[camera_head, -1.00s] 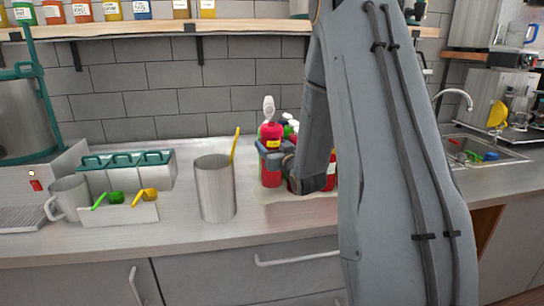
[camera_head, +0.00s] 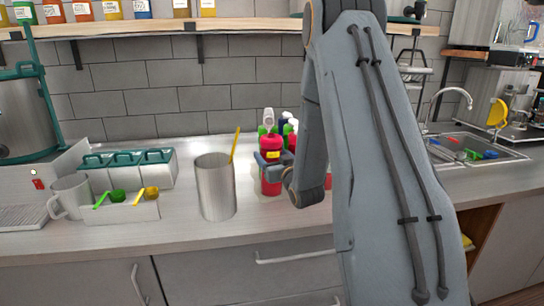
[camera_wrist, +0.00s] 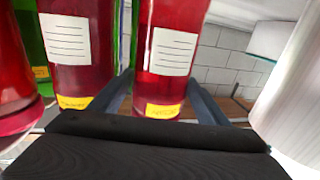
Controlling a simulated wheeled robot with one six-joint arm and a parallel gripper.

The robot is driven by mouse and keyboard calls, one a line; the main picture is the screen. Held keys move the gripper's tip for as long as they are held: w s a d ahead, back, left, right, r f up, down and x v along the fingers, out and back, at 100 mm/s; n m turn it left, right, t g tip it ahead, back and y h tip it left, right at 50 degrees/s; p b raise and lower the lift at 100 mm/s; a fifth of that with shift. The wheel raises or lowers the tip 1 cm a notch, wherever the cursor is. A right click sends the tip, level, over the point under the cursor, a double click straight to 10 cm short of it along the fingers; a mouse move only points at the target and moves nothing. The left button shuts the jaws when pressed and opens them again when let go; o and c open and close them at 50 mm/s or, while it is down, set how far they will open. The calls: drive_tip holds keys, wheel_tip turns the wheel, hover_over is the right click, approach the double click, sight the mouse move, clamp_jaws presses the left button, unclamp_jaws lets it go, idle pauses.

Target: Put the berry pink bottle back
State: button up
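The berry pink bottle (camera_head: 271,184) is a red-pink bottle with a yellow label and a white pump top. It stands upright at the front of a bottle group on the counter. My gripper (camera_head: 270,160) is around its body from the right and appears shut on it. In the wrist view the bottle (camera_wrist: 172,85) stands between the two fingers (camera_wrist: 160,95), with a white label and a small yellow label facing me. The bottle's base is hidden in the wrist view, so I cannot tell whether it touches the counter.
Another dark red bottle (camera_wrist: 85,70) and a green one (camera_wrist: 30,40) stand close on the left in the wrist view. A steel cup (camera_head: 216,190) with a yellow stick is left of the bottles. A sink (camera_head: 478,152) lies right. My arm hides some counter.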

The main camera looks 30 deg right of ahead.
drive_tip(key=shift+r, duration=0.2)
drive_tip(key=s+a+b, duration=0.1)
drive_tip(key=s+b, duration=0.3)
drive_tip(key=s, duration=0.8)
drive_tip(key=s+a+f+g, duration=0.1)
drive_tip(key=a+f+g, duration=0.1)
drive_tip(key=a+f, duration=0.1)
drive_tip(key=s+a+f+g, duration=0.1)
drive_tip(key=a+f+g, duration=0.2)
drive_tip(key=s+a+f+g, duration=0.1)
drive_tip(key=a+f+g, duration=0.1)
drive_tip(key=f+g, duration=0.1)
drive_tip(key=shift+s+a+f, duration=0.1)
drive_tip(key=shift+s+a, duration=0.3)
drive_tip(key=s+a+f+g, duration=0.1)
drive_tip(key=s+a+g, duration=0.3)
drive_tip(key=s, duration=0.4)
drive_tip(key=s+a+f+n+g+y, duration=0.1)
drive_tip(key=s+a+g, duration=0.3)
drive_tip(key=s, duration=0.5)
drive_tip(key=shift+a+f+g+y, duration=0.15)
drive_tip(key=shift+a+g+y, duration=0.15)
drive_tip(key=shift+a, duration=0.8)
